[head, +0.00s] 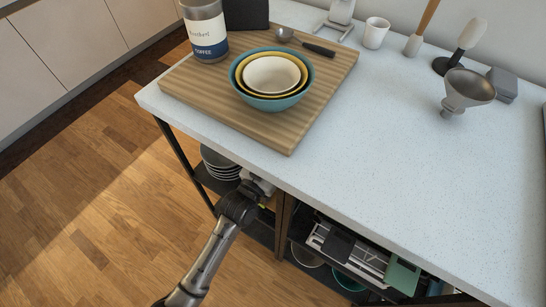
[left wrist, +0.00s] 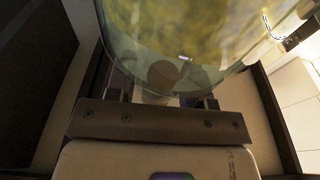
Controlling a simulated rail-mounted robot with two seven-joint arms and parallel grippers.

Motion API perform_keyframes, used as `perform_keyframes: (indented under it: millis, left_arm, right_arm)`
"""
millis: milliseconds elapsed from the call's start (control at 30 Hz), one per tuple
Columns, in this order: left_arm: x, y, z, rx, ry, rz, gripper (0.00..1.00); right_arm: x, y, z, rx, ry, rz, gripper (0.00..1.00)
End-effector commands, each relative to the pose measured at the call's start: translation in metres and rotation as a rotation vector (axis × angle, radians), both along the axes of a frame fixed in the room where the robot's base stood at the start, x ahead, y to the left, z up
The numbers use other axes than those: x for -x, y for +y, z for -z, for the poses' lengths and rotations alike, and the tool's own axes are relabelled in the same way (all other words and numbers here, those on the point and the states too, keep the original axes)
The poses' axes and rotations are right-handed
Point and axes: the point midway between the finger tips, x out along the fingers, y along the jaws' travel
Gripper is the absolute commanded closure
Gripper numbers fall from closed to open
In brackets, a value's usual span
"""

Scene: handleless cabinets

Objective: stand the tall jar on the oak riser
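A clear glass jar (left wrist: 180,35) with yellowish contents fills the upper part of the left wrist view, very close to the camera. Its top is out of frame. My left gripper (left wrist: 162,100) has its fingers spread apart at the jar's lower end; whether they press on the glass is hidden. In the head view my left gripper (head: 262,186) reaches under the worktop's front edge into the open shelving, and its fingertips are mostly hidden. A thick striped wooden board (head: 210,100) lies on the worktop; I cannot tell whether it is the oak riser. My right gripper is not in view.
Nested bowls (head: 290,98), a coffee canister (head: 204,30) and a scoop (head: 285,34) occupy the board. A funnel (head: 466,90) and white cup (head: 375,33) stand farther right. The worktop's (head: 390,150) middle is clear. Plates (head: 220,165) sit on the shelf beside my arm.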

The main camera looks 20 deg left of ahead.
Motion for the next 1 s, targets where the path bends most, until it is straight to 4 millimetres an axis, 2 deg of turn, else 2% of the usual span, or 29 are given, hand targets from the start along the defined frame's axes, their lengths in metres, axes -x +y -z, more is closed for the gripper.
perform_keyframes:
  millis: [33,200,500,667,1000]
  left_arm:
    - [0.0,0.0,0.0,0.0,0.0,0.0,0.47]
    - [0.0,0.0,0.0,0.0,0.0,0.0,0.32]
    - [0.0,0.0,-0.004,0.001,-0.001,0.0,0.32]
    - [0.021,0.004,-0.002,-0.002,0.002,0.0,0.32]
    - [0.082,0.015,0.008,-0.001,0.004,0.0,0.32]
  right_arm:
    - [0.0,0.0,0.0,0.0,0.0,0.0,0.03]
    - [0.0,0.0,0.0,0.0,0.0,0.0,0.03]
    - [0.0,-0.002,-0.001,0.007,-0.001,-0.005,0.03]
    - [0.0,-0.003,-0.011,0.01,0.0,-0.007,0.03]
    - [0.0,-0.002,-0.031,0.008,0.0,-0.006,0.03]
